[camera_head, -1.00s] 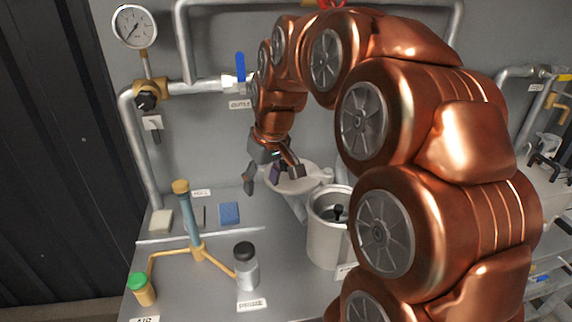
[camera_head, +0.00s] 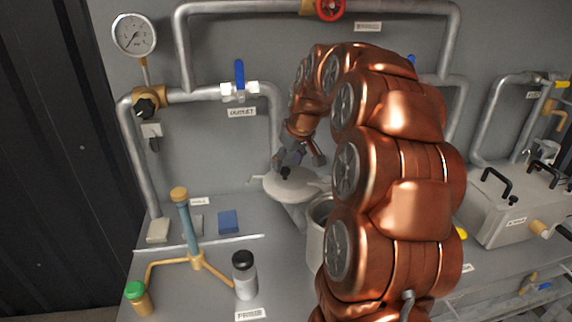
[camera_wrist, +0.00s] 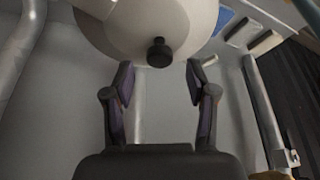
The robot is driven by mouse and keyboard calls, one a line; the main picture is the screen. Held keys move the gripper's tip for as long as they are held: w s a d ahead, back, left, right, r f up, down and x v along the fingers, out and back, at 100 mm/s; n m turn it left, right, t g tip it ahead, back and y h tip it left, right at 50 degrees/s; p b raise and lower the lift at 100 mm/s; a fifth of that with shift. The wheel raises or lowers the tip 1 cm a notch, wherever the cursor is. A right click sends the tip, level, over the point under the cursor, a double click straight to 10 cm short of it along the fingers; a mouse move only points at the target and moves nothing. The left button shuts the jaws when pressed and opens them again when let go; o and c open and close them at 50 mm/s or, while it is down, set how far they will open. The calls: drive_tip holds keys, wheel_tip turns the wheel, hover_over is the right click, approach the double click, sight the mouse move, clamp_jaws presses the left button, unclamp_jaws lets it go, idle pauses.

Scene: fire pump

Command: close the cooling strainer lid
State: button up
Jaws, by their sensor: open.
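The strainer lid (camera_head: 300,188) is a pale round disc, swung open behind and left of the strainer pot (camera_head: 315,235). The pale pot is partly hidden by my arm. In the wrist view the lid (camera_wrist: 112,28) fills the top, with a short black knob (camera_wrist: 160,52) on its face. My gripper (camera_wrist: 160,78) is open and empty; its two fingers are spread either side of the line of the knob, just short of it in the picture. In the head view my gripper (camera_head: 290,162) is at the lid's far side, partly hiding it.
A blue-handled outlet valve (camera_head: 239,78) and pipes run along the back wall. On the bench left are a blue block (camera_head: 228,221), a yellow-footed stand (camera_head: 197,258) and a black-capped bottle (camera_head: 244,275). A grey box (camera_head: 508,210) stands right.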

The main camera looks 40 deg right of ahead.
sight(297, 178)
drive_tip(key=shift+x, duration=1.3)
drive_tip(key=shift+c, duration=0.2)
clamp_jaws()
